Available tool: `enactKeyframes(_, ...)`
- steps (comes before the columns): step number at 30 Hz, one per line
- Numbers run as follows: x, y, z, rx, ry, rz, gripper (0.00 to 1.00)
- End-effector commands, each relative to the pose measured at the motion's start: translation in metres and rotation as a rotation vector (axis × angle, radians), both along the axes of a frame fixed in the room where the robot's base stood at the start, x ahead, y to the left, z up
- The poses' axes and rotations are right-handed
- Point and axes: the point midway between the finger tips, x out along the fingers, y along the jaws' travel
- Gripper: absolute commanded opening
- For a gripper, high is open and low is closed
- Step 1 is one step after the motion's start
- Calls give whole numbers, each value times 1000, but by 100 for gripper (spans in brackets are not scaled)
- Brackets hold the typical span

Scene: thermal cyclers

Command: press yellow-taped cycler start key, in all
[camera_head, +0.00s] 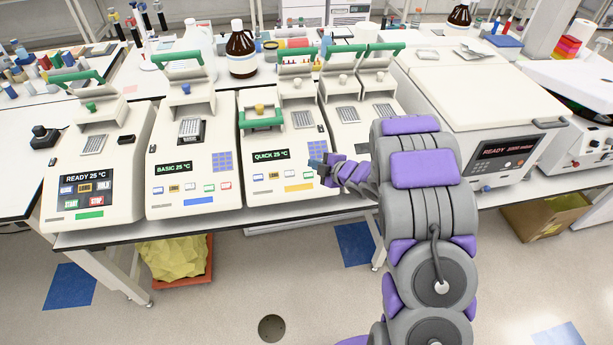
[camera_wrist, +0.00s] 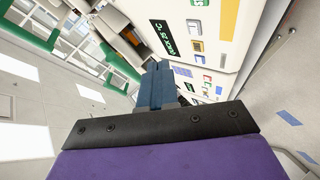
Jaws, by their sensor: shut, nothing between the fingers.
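The yellow-taped cycler (camera_head: 262,212) is the third from the left. It has a yellow tape strip (camera_head: 299,188) on its front and a screen (camera_head: 271,155) reading QUICK 25 °C. A row of small coloured keys (camera_head: 273,176) lies below the screen; their labels are too small to read, so I cannot tell which is start. My gripper (camera_head: 316,163) is shut and empty near the right side of this panel. In the wrist view, its blue fingers (camera_wrist: 160,86) point towards the panel, with the screen (camera_wrist: 163,37) and yellow tape (camera_wrist: 229,17) beyond. Contact cannot be told.
Cyclers reading READY (camera_head: 87,178) and BASIC (camera_head: 174,168) stand to the left; the left one has a green strip, the other a blue strip. A large READY machine (camera_head: 490,110) stands right. Bottles (camera_head: 242,54) and racks are behind. Floor is open in front of the bench.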

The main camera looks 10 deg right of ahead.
Motion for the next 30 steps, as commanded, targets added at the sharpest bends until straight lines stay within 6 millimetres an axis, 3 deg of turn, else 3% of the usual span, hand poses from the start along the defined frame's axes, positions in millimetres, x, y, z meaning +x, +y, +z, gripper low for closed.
enactKeyframes(11, 6, 19, -15, -16, 1, 1, 0)
enactKeyframes(23, 27, 2, -63, -4, 4, -3, 0)
enactKeyframes(30, 35, 10, -79, -11, 2, -1, 0)
